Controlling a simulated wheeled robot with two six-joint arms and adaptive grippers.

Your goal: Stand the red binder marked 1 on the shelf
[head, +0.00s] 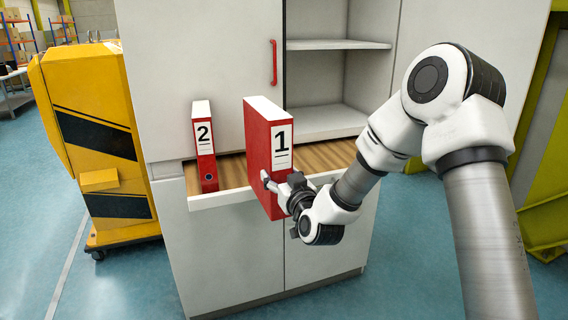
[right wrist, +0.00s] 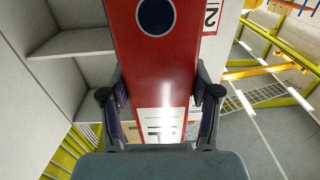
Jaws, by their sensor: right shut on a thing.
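The red binder marked 1 (head: 258,150) is upright in front of the cabinet, overlapping the drawer front in the head view. My right gripper (head: 272,183) is shut on the lower part of its spine. In the right wrist view the fingers of the right gripper (right wrist: 160,88) press both sides of the red binder (right wrist: 155,62). The shelf (head: 328,120) is the open compartment at the right of the cabinet, behind the binder; it looks empty. It also shows in the right wrist view (right wrist: 72,43). My left gripper is not in view.
A second red binder marked 2 (head: 206,165) stands in the wood-floored drawer (head: 234,172), left of binder 1. The cabinet door (head: 200,60) with a red handle (head: 273,62) covers the left half. A yellow machine (head: 90,130) stands left of the cabinet.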

